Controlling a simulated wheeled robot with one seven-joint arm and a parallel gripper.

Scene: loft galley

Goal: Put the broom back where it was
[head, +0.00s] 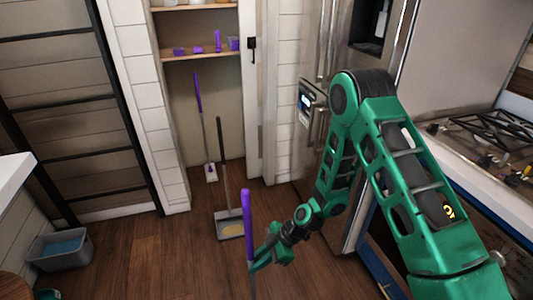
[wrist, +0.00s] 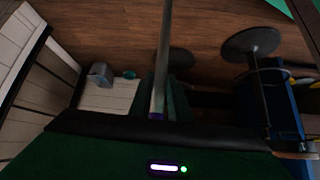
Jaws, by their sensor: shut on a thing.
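My gripper (head: 254,259) is shut on an upright long-handled tool, which I take to be the broom (head: 247,222). It has a purple upper handle and a grey pole below; its lower end is out of the head view. In the wrist view, the grey pole (wrist: 163,60) runs up from the jaws, with a bit of purple at its base. The open closet (head: 215,95) stands behind, to the upper left of my gripper. Another purple-handled tool (head: 198,92) with a pale head stands inside it.
A long-handled dustpan (head: 230,232) with yellowish contents stands on the floor before the closet. A closet shelf (head: 200,54) holds purple items. A grey bin (head: 60,248) with blue contents is at left. The fridge and stove (head: 490,165) are at right.

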